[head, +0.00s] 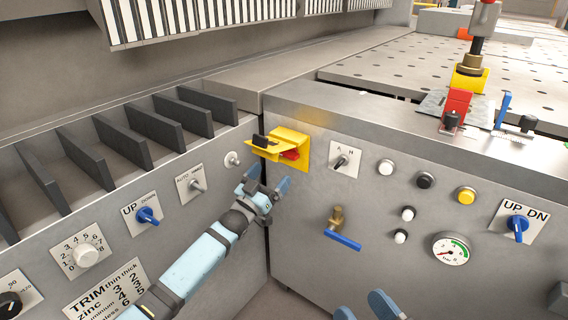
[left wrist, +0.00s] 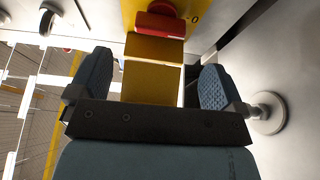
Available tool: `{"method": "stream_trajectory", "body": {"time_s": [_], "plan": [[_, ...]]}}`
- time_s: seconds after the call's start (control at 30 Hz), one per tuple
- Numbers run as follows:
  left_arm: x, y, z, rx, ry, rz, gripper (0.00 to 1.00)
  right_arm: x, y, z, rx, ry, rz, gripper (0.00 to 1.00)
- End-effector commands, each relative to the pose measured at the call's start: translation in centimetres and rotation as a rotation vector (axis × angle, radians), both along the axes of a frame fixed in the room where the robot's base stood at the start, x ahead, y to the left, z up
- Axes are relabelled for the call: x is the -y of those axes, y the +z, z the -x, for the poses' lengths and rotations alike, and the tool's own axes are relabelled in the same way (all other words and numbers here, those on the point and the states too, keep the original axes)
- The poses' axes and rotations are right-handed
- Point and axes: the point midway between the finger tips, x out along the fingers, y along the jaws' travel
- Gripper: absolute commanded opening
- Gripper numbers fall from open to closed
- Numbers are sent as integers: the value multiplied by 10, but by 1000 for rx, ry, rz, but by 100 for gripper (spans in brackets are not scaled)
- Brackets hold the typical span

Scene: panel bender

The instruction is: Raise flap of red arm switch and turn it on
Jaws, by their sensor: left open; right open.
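The yellow flap (head: 268,149) with a dark tab juts out from its yellow backing plate (head: 297,137) on the machine front. The red switch (head: 291,155) shows partly beneath it; whether it is on cannot be told. My left gripper (head: 268,179) is open just below the flap, fingertips pointing up towards it. In the left wrist view a yellow part (left wrist: 152,80) lies between the two spread fingers, with a red part (left wrist: 160,24) beyond it; contact cannot be told. My right gripper (head: 362,307) is open and empty at the bottom edge, only its fingertips showing.
A lever switch marked A and H (head: 343,160) is right of the flap. A blue-handled valve (head: 342,238), several push buttons and a gauge (head: 450,248) stand out lower right. A small round knob (head: 232,159) is close left of my left gripper. Dark dividers (head: 150,130) rise behind.

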Motion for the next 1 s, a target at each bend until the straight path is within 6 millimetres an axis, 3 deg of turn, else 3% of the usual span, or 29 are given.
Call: {"method": "stream_trajectory", "body": {"time_s": [0.1, 0.33, 0.77, 1.0], "plan": [[15, 8, -20, 1, 0, 1, 96, -1, -15, -1, -31, 9, 17, 64], [33, 21, -46, -1, 1, 0, 96, -2, -30, -2, -78, 25, 40, 64], [39, 27, -54, -2, 1, -1, 96, -3, -34, -2, -97, 30, 51, 64], [39, 27, -54, -1, 1, 0, 46, -3, -33, -3, -95, 30, 50, 64]]}}
